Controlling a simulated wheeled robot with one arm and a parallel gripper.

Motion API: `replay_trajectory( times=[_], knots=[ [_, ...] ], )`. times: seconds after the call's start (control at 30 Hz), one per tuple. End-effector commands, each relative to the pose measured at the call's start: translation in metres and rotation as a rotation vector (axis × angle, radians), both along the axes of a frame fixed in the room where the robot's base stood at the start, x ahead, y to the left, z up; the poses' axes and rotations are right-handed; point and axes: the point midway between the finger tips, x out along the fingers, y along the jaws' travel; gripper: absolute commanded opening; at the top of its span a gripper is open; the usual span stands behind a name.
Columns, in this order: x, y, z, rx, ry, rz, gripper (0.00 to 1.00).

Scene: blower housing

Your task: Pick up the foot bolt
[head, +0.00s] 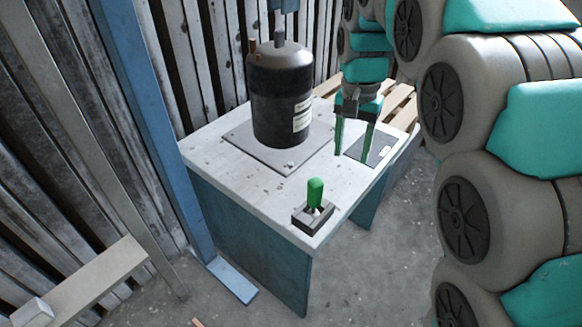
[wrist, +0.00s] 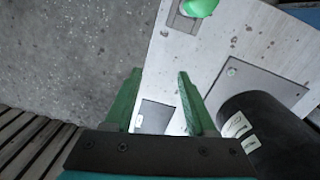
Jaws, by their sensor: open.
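A small pale bolt (head: 290,164), which looks like the foot bolt, is at the front corner of the grey base plate (head: 262,156) under the black cylinder. It also shows in the wrist view as a small spot (wrist: 231,71) near the plate's corner. My gripper (head: 353,153) has two green fingers spread apart, with nothing between them. It is over the right part of the table, to the right of the bolt. In the wrist view the fingertips (wrist: 160,76) are left of the bolt and apart from it.
The black cylinder (head: 280,95) stands upright on the base plate. A green-handled tool (head: 315,192) stands in a dark holder at the table's (head: 225,160) front corner. A dark flat pad (head: 379,148) lies near my gripper. A blue post (head: 150,110) rises at the left.

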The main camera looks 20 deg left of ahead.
Motion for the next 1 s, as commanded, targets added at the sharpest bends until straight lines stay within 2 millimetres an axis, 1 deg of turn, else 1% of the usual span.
replay_trajectory(
  times=[0.03,0.1,0.2,0.3,0.4,0.5,0.6,0.83,1.0],
  knots=[
    [0.011,0.019,-0.006,0.001,-0.005,0.002,0.56],
    [0.025,0.045,-0.01,0.004,-0.014,-0.001,0.56],
    [0.039,0.081,-0.017,0.012,-0.023,-0.007,0.56],
    [0.048,0.111,-0.022,0.019,-0.028,-0.01,0.56],
    [0.052,0.133,-0.026,0.026,-0.035,-0.012,0.56],
    [0.055,0.145,-0.029,0.029,-0.037,-0.014,0.56],
    [0.055,0.149,-0.033,0.029,-0.036,-0.016,0.56],
    [0.054,0.149,-0.051,0.029,-0.036,-0.016,0.56],
    [0.053,0.148,-0.059,0.028,-0.035,-0.015,0.56]
  ],
)
